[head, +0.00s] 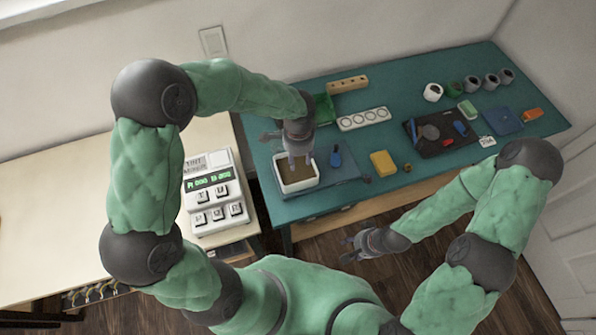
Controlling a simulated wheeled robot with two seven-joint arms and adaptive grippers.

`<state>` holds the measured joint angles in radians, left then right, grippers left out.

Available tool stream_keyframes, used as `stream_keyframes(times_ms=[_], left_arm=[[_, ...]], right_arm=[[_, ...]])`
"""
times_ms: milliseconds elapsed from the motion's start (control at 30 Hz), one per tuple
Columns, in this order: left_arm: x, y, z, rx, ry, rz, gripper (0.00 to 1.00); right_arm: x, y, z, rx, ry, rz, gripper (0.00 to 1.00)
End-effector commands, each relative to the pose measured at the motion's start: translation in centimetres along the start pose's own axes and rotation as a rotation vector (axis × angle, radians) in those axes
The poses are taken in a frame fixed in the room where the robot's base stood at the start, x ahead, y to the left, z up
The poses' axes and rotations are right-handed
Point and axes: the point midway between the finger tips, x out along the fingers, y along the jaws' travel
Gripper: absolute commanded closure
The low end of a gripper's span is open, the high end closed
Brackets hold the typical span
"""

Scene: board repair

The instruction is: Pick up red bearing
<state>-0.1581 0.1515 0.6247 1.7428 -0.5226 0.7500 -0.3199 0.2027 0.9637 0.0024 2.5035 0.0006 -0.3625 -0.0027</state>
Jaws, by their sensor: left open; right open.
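I cannot clearly make out a red bearing in the head view. A small red spot (447,142) shows at the dark tray (425,143), too small to identify. My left gripper (299,160) is open and points down over a white-rimmed bin (281,186) with a brown inside. The gripper covers part of the bin, and I cannot tell whether its fingertips touch anything there. My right gripper (352,246) is open and empty, in front of the teal table's front edge, over the floor.
The teal table (405,75) holds a holed white strip (363,119), a wooden block (348,84), a yellow block (383,162), a blue item (336,157), several cups (432,92) and an orange item (532,115). A keypad device (214,190) stands on the left table.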

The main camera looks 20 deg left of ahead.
Motion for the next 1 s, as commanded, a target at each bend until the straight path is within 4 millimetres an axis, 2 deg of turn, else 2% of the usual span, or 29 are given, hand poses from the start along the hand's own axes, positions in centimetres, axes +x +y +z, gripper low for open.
stream_keyframes(times_ms=[33, 200, 467, 733, 833, 1000], left_arm=[[1.0, 0.1, 0.1, 0.0, -0.003, 0.003, 0.56], [3.6, 0.0, 0.1, -0.002, -0.002, 0.003, 0.56], [5.3, 0.0, 0.0, -0.003, 0.0, 0.002, 0.56], [9.0, -0.2, 0.0, -0.002, -0.001, 0.004, 0.56], [9.8, -0.2, -0.1, -0.002, 0.0, 0.003, 0.56], [9.7, -0.3, -0.1, -0.002, 0.001, 0.002, 0.56]], right_arm=[[0.3, 0.1, 0.0, 0.0, 0.0, 0.0, 0.52], [1.1, 0.4, 0.0, 0.0, 0.0, 0.0, 0.52], [1.6, 0.6, -0.1, 0.0, 0.0, 0.0, 0.52], [3.1, 1.1, -0.1, 0.0, 0.0, 0.0, 0.52], [3.2, 1.1, -0.1, 0.0, 0.0, 0.0, 0.52], [3.1, 1.1, -0.1, 0.0, 0.0, 0.0, 0.52]])
